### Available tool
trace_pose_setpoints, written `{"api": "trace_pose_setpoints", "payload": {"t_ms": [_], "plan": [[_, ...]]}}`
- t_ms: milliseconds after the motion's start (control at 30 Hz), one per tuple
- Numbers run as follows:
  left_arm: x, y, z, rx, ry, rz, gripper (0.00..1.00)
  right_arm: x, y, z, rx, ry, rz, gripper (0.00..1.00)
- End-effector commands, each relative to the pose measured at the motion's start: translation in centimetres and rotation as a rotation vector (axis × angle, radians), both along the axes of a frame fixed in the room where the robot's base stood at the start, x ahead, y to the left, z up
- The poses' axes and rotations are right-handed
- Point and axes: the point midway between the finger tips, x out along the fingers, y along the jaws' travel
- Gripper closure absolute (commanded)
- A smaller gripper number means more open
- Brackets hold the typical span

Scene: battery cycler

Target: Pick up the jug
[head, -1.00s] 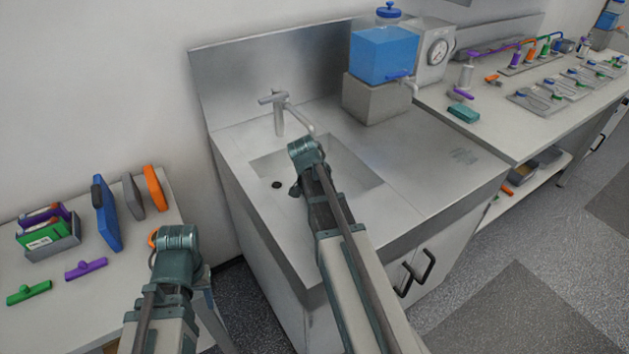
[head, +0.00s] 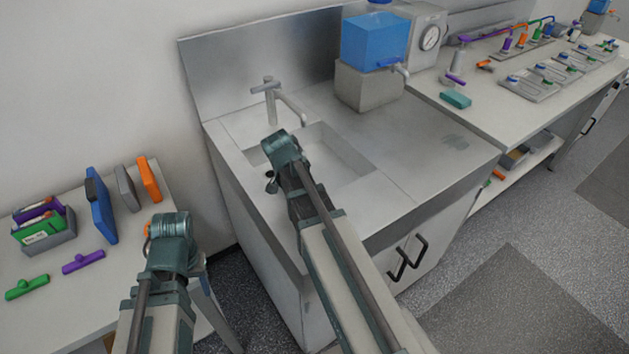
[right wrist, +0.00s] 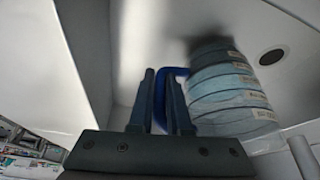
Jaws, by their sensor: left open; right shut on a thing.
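The jug (right wrist: 232,95) shows in the right wrist view as a clear, pale blue body with banded markings and a dark blue handle (right wrist: 180,72). My right gripper (right wrist: 163,75) has its two fingers close together at the handle, shut on it, with the jug body to the right. In the head view the jug does not show; my right arm reaches over the sink (head: 345,165) and hides that spot. My left gripper (head: 195,266) is open at the lower left in the head view, mostly hidden behind its own wrist, beside the side table.
A tap (head: 272,100) stands behind the sink basin. A blue tank (head: 375,42) sits on a grey block at the back. The side table (head: 60,315) at left holds a blue panel (head: 100,208) and other parts.

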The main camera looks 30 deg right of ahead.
Motion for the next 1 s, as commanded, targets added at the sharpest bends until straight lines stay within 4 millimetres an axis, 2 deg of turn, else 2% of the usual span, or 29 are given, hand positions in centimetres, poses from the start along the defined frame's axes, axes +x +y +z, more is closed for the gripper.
{"api": "trace_pose_setpoints", "payload": {"t_ms": [233, 300, 1000], "plan": [[0.0, 0.0, 0.0, 0.0, 0.0, 0.0, 0.5, -0.8, 2.8, 0.0, -0.001, 0.0, 0.003, 1.0], [0.0, 0.0, 1.4, 0.0, 0.0, 0.0, 0.5, -0.7, 2.5, 1.5, -0.002, -0.001, 0.0, 1.0], [0.0, 0.0, 9.4, 0.0, 0.0, 0.0, 0.5, -0.7, 2.5, 9.4, -0.001, -0.001, 0.0, 1.0]]}}
